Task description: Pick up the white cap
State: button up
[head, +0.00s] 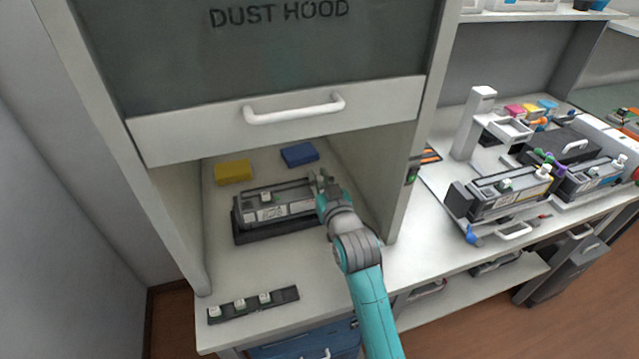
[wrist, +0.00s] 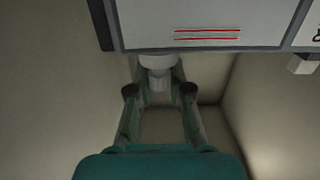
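In the wrist view, a white cap (wrist: 158,62) with a round top and narrower lower part lies between the fingertips of my gripper (wrist: 159,76). The fingers are drawn inward and appear to meet its sides. In the head view, my gripper (head: 324,184) is at the right end of a grey and black toner cartridge (head: 283,212) under the dust hood, and hides most of what it holds. The cartridge's labelled side (wrist: 215,30) fills the top of the wrist view, close beyond the cap. Whether the cap touches the cartridge is unclear.
The cartridge sits in a black tray (head: 277,235). Behind it lie a yellow block (head: 233,172) and a blue block (head: 300,154). A black rack (head: 284,297) with white caps is at the front. The hood's right wall (head: 408,170) stands close beside my arm.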

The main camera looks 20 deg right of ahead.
aim_at(320, 178)
jog(key=shift+c, duration=0.3)
notch_tip(320, 178, up, 9)
jog(key=shift+r, duration=0.1)
jog(key=shift+f, duration=3.55)
jog(key=shift+f, duration=1.05)
jog(key=o, duration=0.9)
jog(key=shift+s, duration=0.15)
jog(key=s, duration=1.1)
jog(key=shift+s+r, duration=0.3)
jog(key=shift+s, duration=0.1)
